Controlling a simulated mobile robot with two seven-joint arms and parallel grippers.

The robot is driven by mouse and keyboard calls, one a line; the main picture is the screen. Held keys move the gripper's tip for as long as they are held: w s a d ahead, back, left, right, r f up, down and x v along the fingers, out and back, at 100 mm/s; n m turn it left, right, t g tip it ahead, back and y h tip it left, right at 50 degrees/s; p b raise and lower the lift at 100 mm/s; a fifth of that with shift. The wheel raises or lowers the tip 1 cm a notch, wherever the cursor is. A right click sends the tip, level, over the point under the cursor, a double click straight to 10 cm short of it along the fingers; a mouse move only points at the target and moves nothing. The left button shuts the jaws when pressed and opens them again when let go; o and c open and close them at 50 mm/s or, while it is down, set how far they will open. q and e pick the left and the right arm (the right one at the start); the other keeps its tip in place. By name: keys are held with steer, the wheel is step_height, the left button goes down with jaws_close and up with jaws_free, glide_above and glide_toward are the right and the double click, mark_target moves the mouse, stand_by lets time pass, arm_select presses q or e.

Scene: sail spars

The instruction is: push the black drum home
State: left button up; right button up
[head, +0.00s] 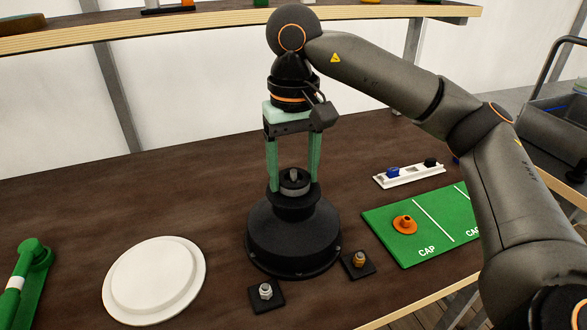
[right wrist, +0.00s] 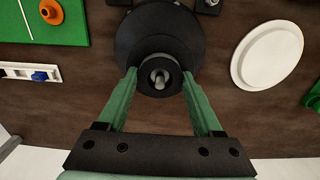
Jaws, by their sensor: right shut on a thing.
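The black drum (head: 295,184) is a short round collar on top of a wide black base (head: 293,238) in the middle of the table. A grey pin (head: 294,174) stands up in its centre hole; the pin also shows in the right wrist view (right wrist: 160,77). My right gripper (head: 294,186) points straight down, its green fingers shut on the drum from both sides. In the right wrist view the fingertips (right wrist: 158,82) press against the drum's sides. Whether a gap is left under the drum, I cannot tell. My left gripper is not in view.
A white round plate (head: 154,279) lies left of the base. Two small black plates with bolts (head: 266,293) (head: 358,262) lie in front. A green mat (head: 424,236) holds an orange cap (head: 405,224). A white tray (head: 409,175) lies behind it. A green tool (head: 30,272) is far left.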

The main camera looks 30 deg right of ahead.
stand_by(0.3)
steer(key=shift+f, duration=0.1)
steer(key=o, duration=1.4)
steer(key=shift+f, duration=0.2)
